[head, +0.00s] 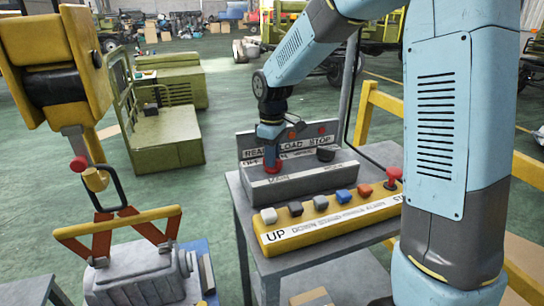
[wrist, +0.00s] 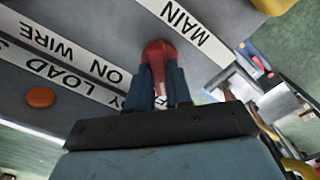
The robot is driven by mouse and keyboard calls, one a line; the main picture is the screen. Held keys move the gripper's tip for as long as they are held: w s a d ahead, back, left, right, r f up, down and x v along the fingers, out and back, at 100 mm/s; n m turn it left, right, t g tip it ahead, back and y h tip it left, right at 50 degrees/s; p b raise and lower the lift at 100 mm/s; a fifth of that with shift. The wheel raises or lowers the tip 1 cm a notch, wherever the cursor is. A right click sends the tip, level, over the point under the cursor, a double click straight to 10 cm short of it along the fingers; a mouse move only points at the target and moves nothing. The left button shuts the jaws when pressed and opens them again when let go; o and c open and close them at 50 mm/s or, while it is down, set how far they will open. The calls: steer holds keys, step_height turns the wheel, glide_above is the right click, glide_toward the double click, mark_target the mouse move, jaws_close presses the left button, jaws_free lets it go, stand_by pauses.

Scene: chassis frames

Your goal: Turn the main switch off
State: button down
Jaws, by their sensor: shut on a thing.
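The main switch is a red handle (wrist: 156,52) on a grey control box, beside a white label reading MAIN in the wrist view. In the head view a bit of its red (head: 272,167) shows below my gripper (head: 270,146). My gripper's two dark fingers (wrist: 160,84) are shut on the red handle, one on each side, in the wrist view. The grey box (head: 310,183) sits on a grey table. The fingers hide part of the handle and the lettering under it, so I cannot tell the position it marks.
A black knob (head: 326,154) stands on the same box. An upright panel (head: 247,142) with lamps is behind it. A yellow button pendant (head: 330,222) lies in front. At left, a yellow hoist (head: 92,65) hangs over a grey engine block (head: 140,274). A yellow rail (head: 385,102) runs at right.

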steer(key=shift+w, duration=0.1)
steer(key=c, duration=1)
jaws_free()
steer(key=shift+c, duration=0.2)
steer(key=shift+r, duration=0.1)
step_height(320, 180, up, 14)
steer(key=shift+f, duration=0.25)
steer(key=shift+d, duration=0.1)
